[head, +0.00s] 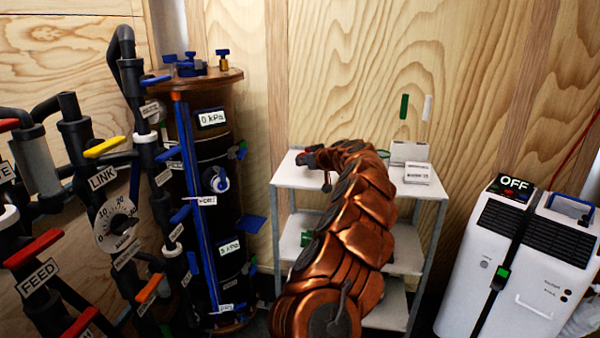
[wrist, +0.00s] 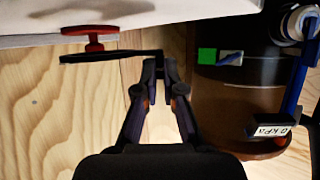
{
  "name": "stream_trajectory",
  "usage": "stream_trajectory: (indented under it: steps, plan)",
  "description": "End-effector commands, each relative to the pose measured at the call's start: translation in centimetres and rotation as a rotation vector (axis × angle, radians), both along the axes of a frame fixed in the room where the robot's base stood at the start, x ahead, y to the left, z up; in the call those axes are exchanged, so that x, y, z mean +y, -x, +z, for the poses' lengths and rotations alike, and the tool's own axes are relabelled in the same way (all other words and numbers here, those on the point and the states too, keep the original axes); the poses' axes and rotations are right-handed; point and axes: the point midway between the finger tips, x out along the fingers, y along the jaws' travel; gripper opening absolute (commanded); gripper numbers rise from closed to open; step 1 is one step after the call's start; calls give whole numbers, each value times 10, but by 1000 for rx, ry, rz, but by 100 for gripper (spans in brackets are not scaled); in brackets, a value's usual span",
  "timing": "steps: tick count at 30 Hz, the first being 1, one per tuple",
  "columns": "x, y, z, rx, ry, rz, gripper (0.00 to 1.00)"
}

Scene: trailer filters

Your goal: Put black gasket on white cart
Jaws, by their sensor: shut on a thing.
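The black gasket (wrist: 100,57) shows edge-on in the wrist view as a thin dark bar. My gripper (wrist: 160,66) is shut on its right end in that view. The white cart (head: 287,176) stands against the wooden wall in the head view, and its white surface fills the top of the wrist view (wrist: 200,15). In the head view my gripper (head: 308,158) is at the left part of the cart's top shelf; my copper arm hides much of the cart. The gasket is close to the cart; I cannot tell whether they touch.
A small red knobbed part (wrist: 92,38) appears between gasket and cart in the wrist view. A dark filter column (head: 212,170) stands left of the cart, with piping further left. A white box (head: 417,172) sits on the top shelf's right. A white machine (head: 515,265) stands at right.

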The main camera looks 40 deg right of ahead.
Motion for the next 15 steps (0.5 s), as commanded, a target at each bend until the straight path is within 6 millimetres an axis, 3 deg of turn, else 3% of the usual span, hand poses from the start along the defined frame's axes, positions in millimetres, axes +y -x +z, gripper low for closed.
stream_trajectory:
  steps: [5,15]
  plan:
    - [-2,-2,-1,-3,1,-1,0]
    - [-1,-2,-36,-1,-1,1,0]
